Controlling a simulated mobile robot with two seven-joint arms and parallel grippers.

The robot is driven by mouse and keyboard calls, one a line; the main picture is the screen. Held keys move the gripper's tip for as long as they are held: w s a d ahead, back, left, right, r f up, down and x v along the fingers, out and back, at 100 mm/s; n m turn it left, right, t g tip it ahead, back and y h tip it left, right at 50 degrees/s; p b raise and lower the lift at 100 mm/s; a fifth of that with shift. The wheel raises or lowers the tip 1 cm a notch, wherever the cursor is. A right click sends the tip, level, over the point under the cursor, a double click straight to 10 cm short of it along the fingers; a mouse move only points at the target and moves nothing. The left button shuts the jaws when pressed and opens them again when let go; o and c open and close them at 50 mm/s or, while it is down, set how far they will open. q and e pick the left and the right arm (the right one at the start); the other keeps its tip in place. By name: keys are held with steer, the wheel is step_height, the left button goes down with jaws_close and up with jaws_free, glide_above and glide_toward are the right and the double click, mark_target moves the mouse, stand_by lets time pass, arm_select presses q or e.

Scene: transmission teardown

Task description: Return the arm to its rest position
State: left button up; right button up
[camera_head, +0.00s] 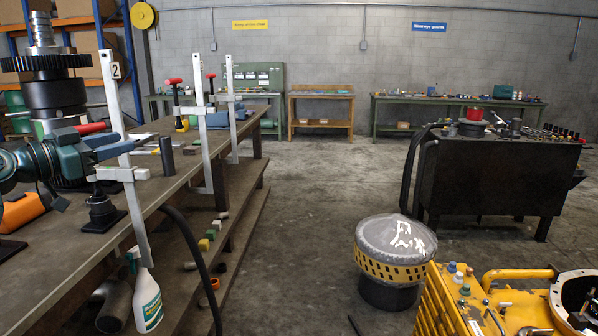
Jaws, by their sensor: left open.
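My left gripper (112,145) is at the left, over the workbench (60,290). Its two blue fingers point right and stand apart, with nothing seen between them. The fingers are close to the upright bar of the nearest clamp (113,100); I cannot tell whether they touch it. My left arm comes in from the left edge, above an orange item (22,212) on the bench. My right gripper is not in view.
A gear stack (50,95) stands on the bench behind my left arm. More clamps (203,120) line the bench edge. A white spray bottle (147,300) hangs below. A yellow-rimmed drum (393,250), a yellow machine (450,300) and a black bench (490,178) are right. The middle floor is clear.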

arm_select(q)
steer(key=d+f+n+g+y+p, duration=0.1)
steer(key=d+f+y, duration=0.15)
steer(key=f, duration=0.65)
steer(key=d+f+n+g+y+p, duration=0.1)
steer(key=d+f, duration=0.3)
steer(key=f, duration=0.6)
steer(key=s+d+f+n+g+y+p, duration=0.1)
steer(key=s+d+f, duration=0.25)
steer(key=f, duration=0.35)
steer(key=s+d+f+n+y+p, duration=0.1)
steer(key=s+d+f, duration=0.1)
steer(key=s+f, duration=0.45)
steer(key=s+d+f+n+p, duration=0.1)
steer(key=s+d+f, duration=0.3)
steer(key=s, duration=0.8)
steer(key=s+d+f+n+g+y+p, duration=0.1)
steer(key=s+d+f, duration=0.4)
steer(key=s, duration=0.7)
steer(key=shift+s+d+p, duration=0.4)
steer(key=shift+d+p, duration=0.35)
steer(key=shift+d, duration=0.1)
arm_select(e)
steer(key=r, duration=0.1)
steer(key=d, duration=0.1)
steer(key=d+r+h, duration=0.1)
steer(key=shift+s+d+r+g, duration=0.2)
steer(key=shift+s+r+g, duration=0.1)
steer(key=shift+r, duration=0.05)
